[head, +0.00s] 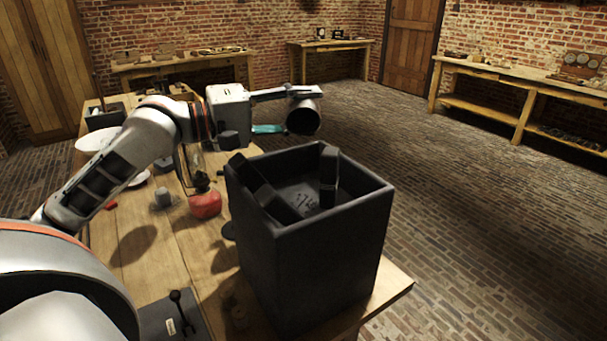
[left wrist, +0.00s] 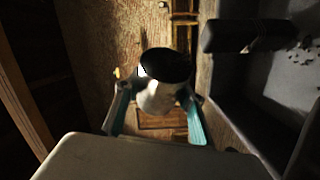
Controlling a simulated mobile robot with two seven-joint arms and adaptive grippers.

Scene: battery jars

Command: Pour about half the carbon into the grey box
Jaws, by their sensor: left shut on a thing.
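My left gripper (head: 288,94) is shut on a jar (head: 303,118), held in the air near the far rim of the dark grey box (head: 312,262). The jar is tilted, with its dark round mouth facing the head camera. In the left wrist view, the jar (left wrist: 158,96) sits between the teal fingers of the gripper (left wrist: 156,112); its mouth looks black, and how much carbon is inside cannot be told. The grey box (left wrist: 222,110) is to its right there. Small black bits (left wrist: 300,52) lie on the box floor. My right gripper is not in view.
Dark slabs (head: 328,175) lean inside the box. A red round object (head: 205,204), a white plate (head: 98,138) and other small items stand on the wooden table (head: 135,225), left of the box. Brick floor (head: 490,220) lies open to the right.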

